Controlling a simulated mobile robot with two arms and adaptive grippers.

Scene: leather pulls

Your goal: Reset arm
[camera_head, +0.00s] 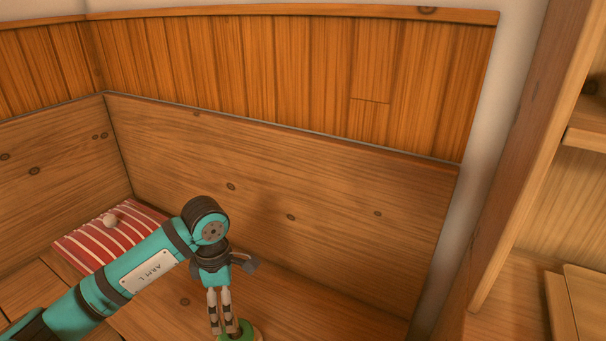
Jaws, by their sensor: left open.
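My left arm comes in from the lower left, teal and black, with a plate reading "ARM L". My left gripper (229,330) points down over the wooden bench near the bottom edge. Its two fingers look close together at this angle, and the jaws are open. A green thing with a pale rim (250,333) lies just behind and below the fingertips, partly hidden by them and cut by the frame edge. I cannot tell whether the fingers touch it. My right gripper is not in view.
A red and white striped cushion (97,240) with a small pale round thing (110,220) on it lies in the bench corner. The wooden backrest (300,180) stands behind my gripper. Wooden shelves (560,200) stand at the right. The bench right of the gripper looks clear.

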